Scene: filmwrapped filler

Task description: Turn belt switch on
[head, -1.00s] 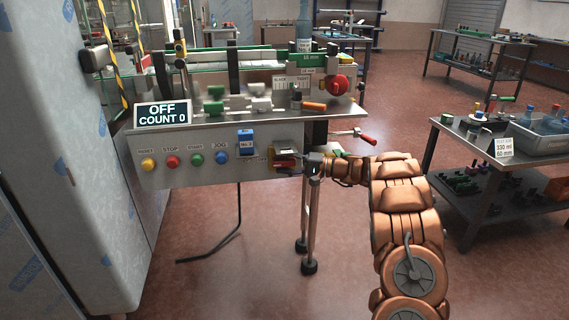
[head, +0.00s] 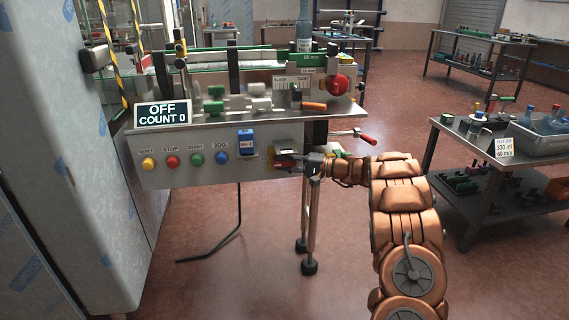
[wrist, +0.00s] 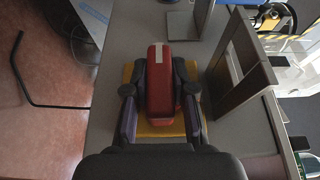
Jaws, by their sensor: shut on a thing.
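The belt switch is a red knob (wrist: 160,85) with a white mark on a yellow plate, seen close in the wrist view. In the head view its yellow plate (head: 271,153) is on the right part of the grey front panel, mostly hidden by my gripper (head: 287,158). In the wrist view my gripper (wrist: 160,75) has one finger on each side of the knob and is shut on it. The knob stands lengthwise between the fingers. The display (head: 161,114) above the panel reads OFF, COUNT 0.
Left of the switch are a blue No.2 box (head: 246,141) and yellow, red, green and blue buttons (head: 196,159). A red-handled lever (head: 366,138) sticks out to the right. A side table (head: 450,128) with a bottle crate stands at the right. Floor between is clear.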

